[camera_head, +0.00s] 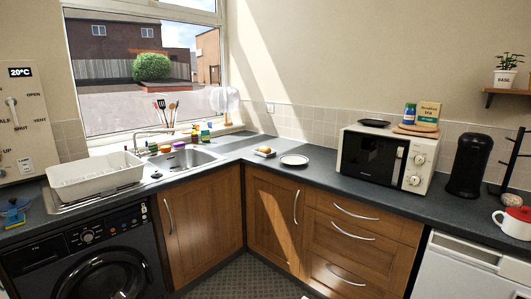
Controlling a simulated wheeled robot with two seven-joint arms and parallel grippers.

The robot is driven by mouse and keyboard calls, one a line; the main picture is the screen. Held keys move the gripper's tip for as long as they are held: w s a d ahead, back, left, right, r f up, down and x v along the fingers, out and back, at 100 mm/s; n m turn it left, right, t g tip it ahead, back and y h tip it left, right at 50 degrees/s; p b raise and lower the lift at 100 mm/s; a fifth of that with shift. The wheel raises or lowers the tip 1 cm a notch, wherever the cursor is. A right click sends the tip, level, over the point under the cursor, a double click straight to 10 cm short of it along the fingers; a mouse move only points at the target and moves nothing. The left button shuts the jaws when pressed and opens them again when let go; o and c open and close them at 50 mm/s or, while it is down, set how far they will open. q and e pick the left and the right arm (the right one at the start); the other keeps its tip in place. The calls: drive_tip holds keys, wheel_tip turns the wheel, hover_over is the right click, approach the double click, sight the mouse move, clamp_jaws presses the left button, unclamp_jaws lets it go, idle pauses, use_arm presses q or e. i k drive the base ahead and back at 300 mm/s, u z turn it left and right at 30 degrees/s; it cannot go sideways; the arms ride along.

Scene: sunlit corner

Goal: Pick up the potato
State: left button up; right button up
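A small yellow-brown lump (264,151), which looks like the potato, lies on the dark countertop near the corner. It is small in this view, and I cannot tell if it rests on something thin and pale. A white plate (294,160) lies just to its right, apart from it. Neither of my grippers is in view, so nothing is seen touching the lump.
A white microwave (372,162) stands on the right counter, with a black appliance (467,165) and a red-and-white mug (515,222) beyond it. A sink (182,160) and white dish rack (95,178) are at left. The countertop (262,171) around the lump is mostly clear.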

sight(264, 149)
drive_tip(key=z, duration=0.1)
drive_tip(key=i, duration=2.7)
drive_tip(key=z, duration=0.2)
